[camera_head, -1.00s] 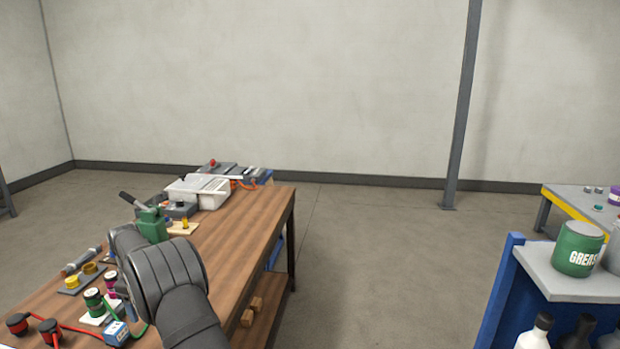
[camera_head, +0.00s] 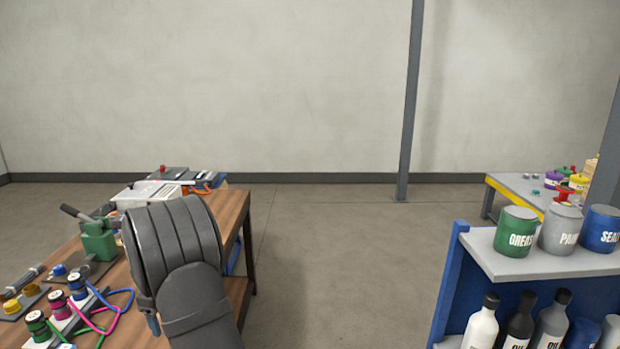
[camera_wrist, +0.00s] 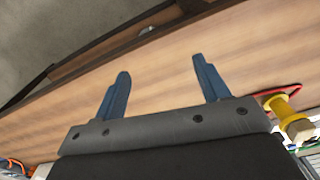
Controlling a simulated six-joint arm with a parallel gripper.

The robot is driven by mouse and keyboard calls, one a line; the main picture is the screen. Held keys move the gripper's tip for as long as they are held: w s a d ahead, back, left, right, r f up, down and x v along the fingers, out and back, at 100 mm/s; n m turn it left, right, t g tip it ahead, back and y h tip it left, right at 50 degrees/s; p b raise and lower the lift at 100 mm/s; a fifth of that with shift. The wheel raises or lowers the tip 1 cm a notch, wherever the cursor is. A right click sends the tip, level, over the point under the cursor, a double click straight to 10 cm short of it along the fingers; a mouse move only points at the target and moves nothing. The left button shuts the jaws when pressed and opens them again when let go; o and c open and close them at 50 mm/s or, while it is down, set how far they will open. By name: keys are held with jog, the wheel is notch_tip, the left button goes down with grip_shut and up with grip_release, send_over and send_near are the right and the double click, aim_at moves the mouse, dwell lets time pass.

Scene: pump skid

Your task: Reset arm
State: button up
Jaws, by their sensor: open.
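My gripper (camera_wrist: 163,88) shows in the wrist view with its two blue fingers wide apart and nothing between them. Wood-grained bench top lies behind the fingers. In the head view my dark grey arm rises from the bottom over the right part of the wooden bench (camera_head: 229,215).
A green device with a dark lever (camera_head: 98,240) and coloured connectors with cables (camera_head: 77,287) crowd the bench's left side. At right, a blue shelf (camera_head: 447,285) holds cans and bottles. A grey table (camera_head: 515,188) stands farther back. Open floor lies between bench and shelf.

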jog(key=s+a+f, duration=0.1)
jog(key=a+f, duration=0.1)
jog(key=a, duration=0.1)
jog(key=s+a+f, duration=0.1)
jog(key=a+f, duration=0.2)
jog(key=s+a+f, duration=0.1)
jog(key=a+f, duration=0.1)
jog(key=a, duration=0.2)
jog(key=shift+f, duration=0.15)
jog(key=shift+d, duration=0.15)
jog(key=w+d+r, duration=0.3)
jog(key=d+r, duration=0.4)
jog(key=d, duration=0.4)
jog(key=a, duration=0.7)
jog(key=shift+a+r+n, duration=0.25)
jog(key=shift+n, duration=0.15)
